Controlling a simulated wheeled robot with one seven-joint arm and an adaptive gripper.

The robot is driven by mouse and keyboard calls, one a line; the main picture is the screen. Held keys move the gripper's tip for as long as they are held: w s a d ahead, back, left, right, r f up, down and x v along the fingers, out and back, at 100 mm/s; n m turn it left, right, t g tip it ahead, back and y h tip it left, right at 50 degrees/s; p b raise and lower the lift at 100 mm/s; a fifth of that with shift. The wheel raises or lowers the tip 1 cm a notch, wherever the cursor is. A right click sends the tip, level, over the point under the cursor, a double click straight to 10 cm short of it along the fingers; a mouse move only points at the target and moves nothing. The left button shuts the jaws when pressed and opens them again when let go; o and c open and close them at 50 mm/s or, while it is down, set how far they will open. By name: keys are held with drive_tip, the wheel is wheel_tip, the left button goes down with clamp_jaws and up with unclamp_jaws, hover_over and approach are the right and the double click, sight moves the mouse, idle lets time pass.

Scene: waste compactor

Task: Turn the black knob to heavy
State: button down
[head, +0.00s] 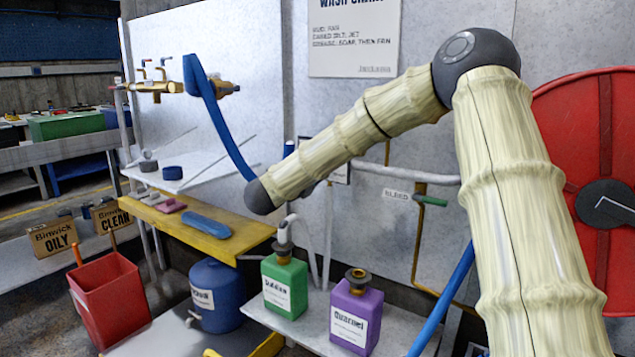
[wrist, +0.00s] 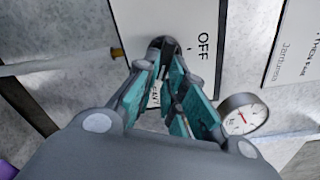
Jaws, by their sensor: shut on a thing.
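The black knob (wrist: 161,44) is on a white panel (wrist: 226,60) in the wrist view, largely covered by my fingers. My gripper (wrist: 167,58) has teal pads that close in at the far end around the knob, touching it. The word OFF (wrist: 203,46) is printed to the right of the knob. A small partly covered label (wrist: 154,94) shows between my fingers, too small to read surely. Which mark the knob points to cannot be told. In the head view my arm hides the knob and the gripper.
A round gauge (wrist: 243,117) sits close to the right of my fingers, and a brass fitting (wrist: 117,53) to the left. In the head view, a green jug (head: 284,285) and a purple jug (head: 356,312) stand on the shelf below my arm. A red reel (head: 570,110) is at right.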

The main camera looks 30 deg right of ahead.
drive_tip(key=shift+f+m+b, duration=0.2)
drive_tip(key=shift+m+b, duration=0.2)
drive_tip(key=c, duration=1.5)
unclamp_jaws()
drive_tip(key=shift+d, duration=0.1)
drive_tip(key=shift+r, duration=0.1)
drive_tip(key=v, duration=1.2)
